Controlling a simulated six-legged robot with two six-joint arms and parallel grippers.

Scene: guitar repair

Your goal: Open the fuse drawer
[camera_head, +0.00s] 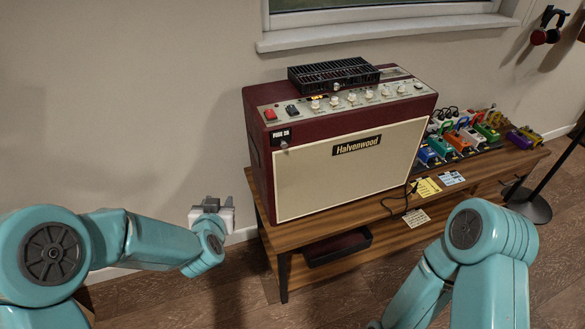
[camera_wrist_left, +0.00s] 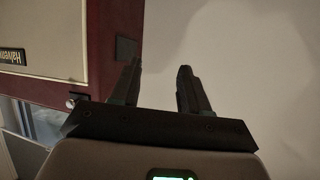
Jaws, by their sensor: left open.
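The amplifier (camera_head: 345,165) stands on a wooden bench, dark red with a cream front. A black "FUSE 2A" label (camera_head: 281,135) is at the front's upper left corner, with a small round metal knob (camera_head: 284,145) just below it. No open drawer shows there. My left gripper (camera_head: 211,203) is open and empty, left of the amplifier and apart from it. In the left wrist view the amplifier appears upside down at the left; the knob (camera_wrist_left: 71,102) is left of the open fingers (camera_wrist_left: 158,78), and the label is not readable. My right gripper is out of view.
A black vented box (camera_head: 333,75) sits on the amplifier. Several colourful pedals (camera_head: 460,140) and paper tags (camera_head: 424,187) lie on the bench (camera_head: 300,238) at right. A window sill (camera_head: 385,30) is behind.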

